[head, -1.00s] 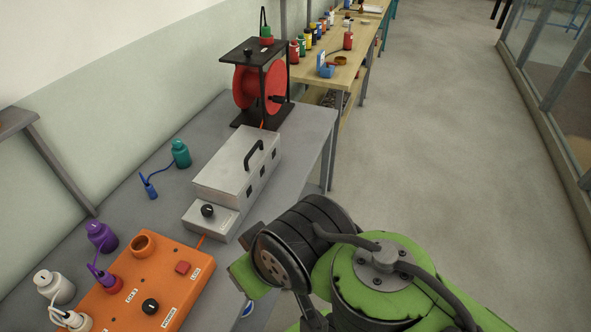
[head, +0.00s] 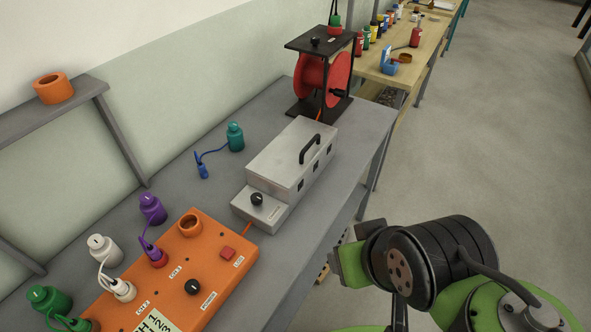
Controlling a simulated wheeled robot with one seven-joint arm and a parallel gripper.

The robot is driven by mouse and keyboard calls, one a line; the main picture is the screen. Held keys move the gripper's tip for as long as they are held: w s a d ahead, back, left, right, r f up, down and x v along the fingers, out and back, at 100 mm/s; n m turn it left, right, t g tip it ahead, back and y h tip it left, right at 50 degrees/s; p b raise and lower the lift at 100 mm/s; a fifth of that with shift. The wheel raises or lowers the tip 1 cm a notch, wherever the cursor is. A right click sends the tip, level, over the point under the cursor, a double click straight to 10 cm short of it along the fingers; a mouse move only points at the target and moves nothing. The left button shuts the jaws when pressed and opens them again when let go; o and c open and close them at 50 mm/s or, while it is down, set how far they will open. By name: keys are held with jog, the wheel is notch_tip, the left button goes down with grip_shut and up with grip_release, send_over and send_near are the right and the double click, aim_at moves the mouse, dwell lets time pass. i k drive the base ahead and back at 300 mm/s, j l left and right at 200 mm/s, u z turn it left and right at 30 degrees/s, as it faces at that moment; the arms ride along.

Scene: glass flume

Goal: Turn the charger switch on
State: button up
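An orange box (head: 211,262) lies on the grey table at the lower left. Which control is the charger switch is not clear from the labels. My green and black arm is at the lower right, apart from both boxes; my gripper does not show.
A red cable reel (head: 313,84) in a black frame stands behind the metal box. A teal bottle-shaped plug (head: 235,136) with a blue lead lies left of it. A wall shelf (head: 48,112) holds an orange ring (head: 54,88). The floor at right is clear.

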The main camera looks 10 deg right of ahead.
aim_at(256, 198)
jog(key=l+u, duration=0.1)
jog(key=u, duration=0.3)
jog(key=i+l+u, duration=0.1)
jog(key=u, duration=0.3)
jog(key=l+u, duration=0.1)
jog(key=u, duration=0.3)
jog(key=l+u, duration=0.15)
jog(key=u, duration=0.3)
jog(key=l+u, duration=0.15)
jog(key=u, duration=0.25)
